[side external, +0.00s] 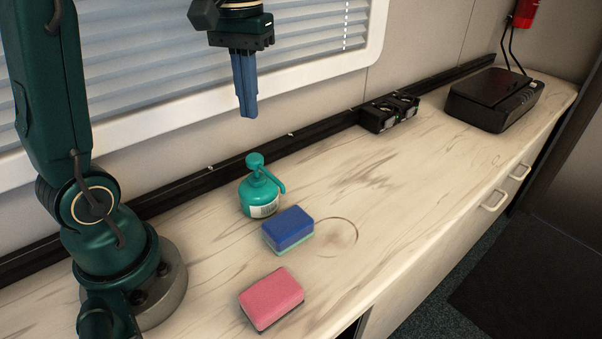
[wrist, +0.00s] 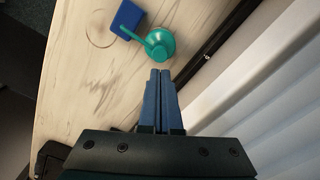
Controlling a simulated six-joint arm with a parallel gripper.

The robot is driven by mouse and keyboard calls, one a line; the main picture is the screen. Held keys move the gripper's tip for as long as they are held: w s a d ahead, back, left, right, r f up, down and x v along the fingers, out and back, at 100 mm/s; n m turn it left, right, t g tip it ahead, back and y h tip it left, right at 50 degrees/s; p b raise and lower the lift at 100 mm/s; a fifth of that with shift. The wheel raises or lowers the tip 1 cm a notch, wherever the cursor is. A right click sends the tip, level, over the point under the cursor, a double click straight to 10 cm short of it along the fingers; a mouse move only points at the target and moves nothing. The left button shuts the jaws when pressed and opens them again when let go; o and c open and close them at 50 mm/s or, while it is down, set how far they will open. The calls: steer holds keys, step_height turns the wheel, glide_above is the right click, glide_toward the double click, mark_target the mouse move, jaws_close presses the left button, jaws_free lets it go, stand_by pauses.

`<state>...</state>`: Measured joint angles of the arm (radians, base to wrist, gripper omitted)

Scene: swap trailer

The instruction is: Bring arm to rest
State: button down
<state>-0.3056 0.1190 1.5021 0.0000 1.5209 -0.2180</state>
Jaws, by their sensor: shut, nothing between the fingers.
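My gripper (side external: 249,112) hangs high above the worktop (side external: 400,170), in front of the window blind, with its blue fingers pointing down. The fingers are shut together with nothing between them; the wrist view (wrist: 159,72) shows them side by side. No object touches the gripper.
A teal pump bottle (side external: 259,192) stands on the worktop beside a blue sponge (side external: 288,228); both also show in the wrist view. A pink sponge (side external: 272,299) lies near the front edge. A black box (side external: 495,98) and a small black double unit (side external: 389,112) sit farther back. The worktop's middle right is clear.

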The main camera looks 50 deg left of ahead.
steer(key=shift+d, duration=0.1)
steer(key=s+d+f+m+t, duration=0.4)
steer(key=s+d+m+t, duration=0.1)
steer(key=s+d+m, duration=0.1)
steer(key=shift+s+d+t, duration=0.3)
steer(key=shift+s+d, duration=0.35)
steer(key=shift+s, duration=0.7)
